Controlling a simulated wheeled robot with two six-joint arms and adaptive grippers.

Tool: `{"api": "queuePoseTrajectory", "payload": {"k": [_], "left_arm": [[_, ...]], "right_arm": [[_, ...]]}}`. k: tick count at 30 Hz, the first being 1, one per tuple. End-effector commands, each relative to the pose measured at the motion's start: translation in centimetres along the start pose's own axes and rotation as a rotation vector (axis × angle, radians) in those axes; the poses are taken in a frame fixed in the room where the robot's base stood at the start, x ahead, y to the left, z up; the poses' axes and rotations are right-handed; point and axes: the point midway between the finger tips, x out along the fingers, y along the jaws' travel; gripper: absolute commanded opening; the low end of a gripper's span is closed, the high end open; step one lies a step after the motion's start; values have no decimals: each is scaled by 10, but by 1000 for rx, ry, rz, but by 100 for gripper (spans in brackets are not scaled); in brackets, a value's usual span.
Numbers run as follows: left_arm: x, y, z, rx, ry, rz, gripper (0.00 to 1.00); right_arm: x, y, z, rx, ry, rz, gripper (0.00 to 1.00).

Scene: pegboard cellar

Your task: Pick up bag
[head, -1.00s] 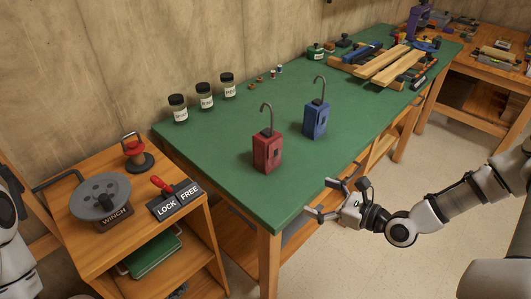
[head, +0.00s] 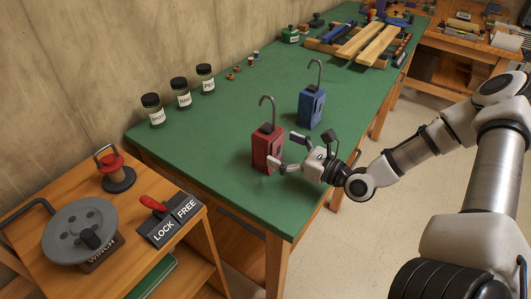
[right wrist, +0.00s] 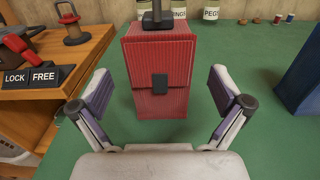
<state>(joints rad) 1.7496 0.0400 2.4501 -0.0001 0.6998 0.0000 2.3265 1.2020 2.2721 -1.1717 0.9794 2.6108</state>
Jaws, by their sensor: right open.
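A red bag (head: 267,149) with a dark hooked top stands upright on the green table (head: 218,137). A similar blue bag (head: 311,108) stands behind it to the right. My right gripper (head: 285,152) is open at the red bag's right side. In the right wrist view the red bag (right wrist: 160,80) stands straight ahead, between and just beyond the two spread fingers of the gripper (right wrist: 160,95), with a gap on each side. The blue bag (right wrist: 303,78) shows at the right edge there. My left gripper is not in view.
Several labelled jars (head: 182,93) stand along the wall. A wooden bench at lower left holds a winch (head: 82,232), a LOCK/FREE lever (head: 169,216) and a red lantern-like item (head: 115,167). Wooden planks (head: 371,46) lie at the far end. The table's front left is clear.

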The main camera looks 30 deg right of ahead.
Motion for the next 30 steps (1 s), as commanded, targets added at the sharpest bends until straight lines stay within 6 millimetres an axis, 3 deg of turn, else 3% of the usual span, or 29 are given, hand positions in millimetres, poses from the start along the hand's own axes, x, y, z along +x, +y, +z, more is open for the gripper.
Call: {"api": "queuePoseTrajectory", "payload": {"k": [9,18,20,24,26,27,30], "left_arm": [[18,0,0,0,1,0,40],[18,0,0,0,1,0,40],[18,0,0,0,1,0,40],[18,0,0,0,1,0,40],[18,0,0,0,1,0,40],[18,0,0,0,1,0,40],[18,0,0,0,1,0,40]], "right_arm": [[41,0,0,-6,4,4,100],[48,0,3,-1,0,0,100],[48,0,3,-1,0,0,82],[48,0,2,-1,0,0,33],[48,0,2,-1,0,0,32],[48,0,3,-1,-1,0,25],[48,0,3,-1,-1,0,25]]}}
